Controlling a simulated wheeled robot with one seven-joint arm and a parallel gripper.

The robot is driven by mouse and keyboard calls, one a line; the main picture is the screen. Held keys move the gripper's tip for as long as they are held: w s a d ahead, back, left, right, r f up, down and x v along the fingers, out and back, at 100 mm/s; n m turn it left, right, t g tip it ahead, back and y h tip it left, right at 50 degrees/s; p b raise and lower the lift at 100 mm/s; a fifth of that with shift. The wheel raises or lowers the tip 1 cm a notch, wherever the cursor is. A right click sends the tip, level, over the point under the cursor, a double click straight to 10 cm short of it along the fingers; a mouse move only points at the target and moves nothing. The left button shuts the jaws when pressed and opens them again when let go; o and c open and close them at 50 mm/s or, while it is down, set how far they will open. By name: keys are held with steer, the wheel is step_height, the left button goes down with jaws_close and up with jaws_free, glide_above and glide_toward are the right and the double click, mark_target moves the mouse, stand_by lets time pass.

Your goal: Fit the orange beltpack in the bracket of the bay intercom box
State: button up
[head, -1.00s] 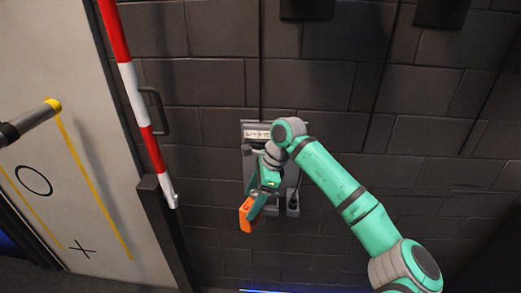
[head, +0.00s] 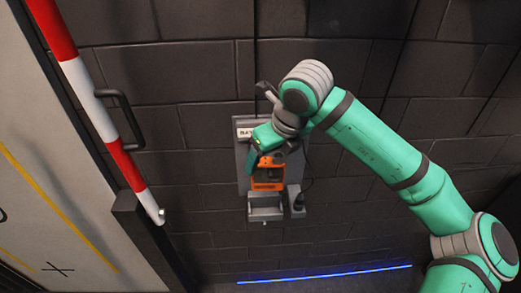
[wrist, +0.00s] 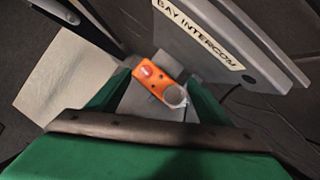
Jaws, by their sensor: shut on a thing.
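The orange beltpack (head: 268,184) is held by my gripper (head: 266,160) in front of the grey bay intercom box (head: 243,160) on the dark wall. In the wrist view the beltpack (wrist: 156,84) sits between the green fingers, showing a red patch and a round grey part. The label "BAY INTERCOM" shows on the box plate (wrist: 215,40) there. In the head view the grey bracket (head: 265,208) is just below the beltpack. The beltpack appears above the bracket; I cannot tell whether they touch. My wrist hides the upper right of the box.
A dark handset or plug with a cable (head: 298,200) is right of the bracket. A red and white striped pole (head: 97,110) and a black door handle (head: 122,120) stand to the left. A blue light strip (head: 325,274) runs along the wall's foot.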

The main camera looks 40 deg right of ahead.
mark_target(267, 174)
steer(key=shift+w+a+f, duration=0.15)
steer(key=shift+f, duration=2.8)
steer(key=shift+s+d, duration=0.2)
steer(key=shift+w+a+f, duration=0.1)
steer(key=shift+w, duration=0.15)
step_height(267, 174, down, 7)
steer(key=shift+f, duration=0.15)
stand_by(3.8)
steer(key=o, duration=1.7)
